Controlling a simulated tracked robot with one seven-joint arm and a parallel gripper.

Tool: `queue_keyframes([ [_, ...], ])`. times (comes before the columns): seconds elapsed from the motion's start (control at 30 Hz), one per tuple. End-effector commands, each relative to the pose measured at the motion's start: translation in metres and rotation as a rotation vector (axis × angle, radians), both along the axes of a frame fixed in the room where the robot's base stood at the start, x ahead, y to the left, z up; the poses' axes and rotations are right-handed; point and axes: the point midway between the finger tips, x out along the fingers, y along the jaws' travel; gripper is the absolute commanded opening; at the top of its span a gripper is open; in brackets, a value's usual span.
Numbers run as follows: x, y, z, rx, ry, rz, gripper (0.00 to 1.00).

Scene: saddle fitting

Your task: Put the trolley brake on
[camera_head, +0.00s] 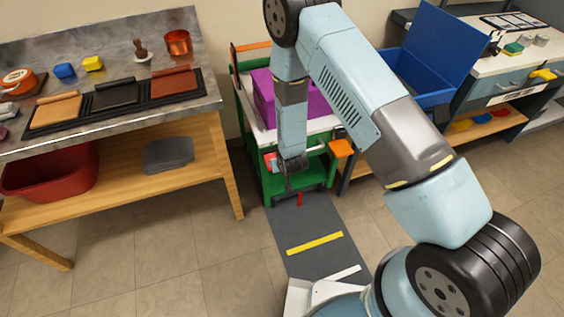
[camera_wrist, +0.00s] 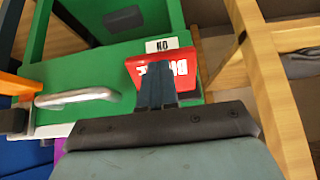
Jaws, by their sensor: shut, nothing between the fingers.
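The green trolley (camera_head: 246,104) stands between the two workbenches with a purple crate (camera_head: 264,97) on top. Its red brake plate (camera_wrist: 186,69), with white lettering that shows upside down, is on the green body in the wrist view. A small white label (camera_wrist: 168,45) reading ON, also upside down, lies just beyond the plate. My gripper (camera_wrist: 157,68) is shut and empty, its fingertips in front of the plate and hiding part of it. I cannot tell whether they touch it. In the head view my gripper (camera_head: 291,184) is low at the trolley's front.
A metal handle (camera_wrist: 75,97) sits beside the brake plate. A wooden bench (camera_head: 225,160) stands left, with a red tub (camera_head: 50,177) beneath. A blue box (camera_head: 440,55) is on the right. A dark floor mat (camera_head: 318,262) with a yellow strip (camera_head: 314,243) lies before the trolley.

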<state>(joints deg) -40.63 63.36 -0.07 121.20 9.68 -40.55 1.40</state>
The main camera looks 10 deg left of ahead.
Motion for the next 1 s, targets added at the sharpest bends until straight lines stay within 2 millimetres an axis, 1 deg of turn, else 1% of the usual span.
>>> queue_keyframes([
  [0.3,0.0,0.0,-0.005,0.0,0.0,0.0,0.0],
  [0.77,-0.002,0.0,-0.006,-0.001,0.003,0.001,0.0],
  [0.87,-0.002,-0.001,-0.002,-0.001,0.003,0.001,0.0],
  [1.0,-0.004,-0.004,0.012,0.001,-0.001,-0.001,0.0],
])
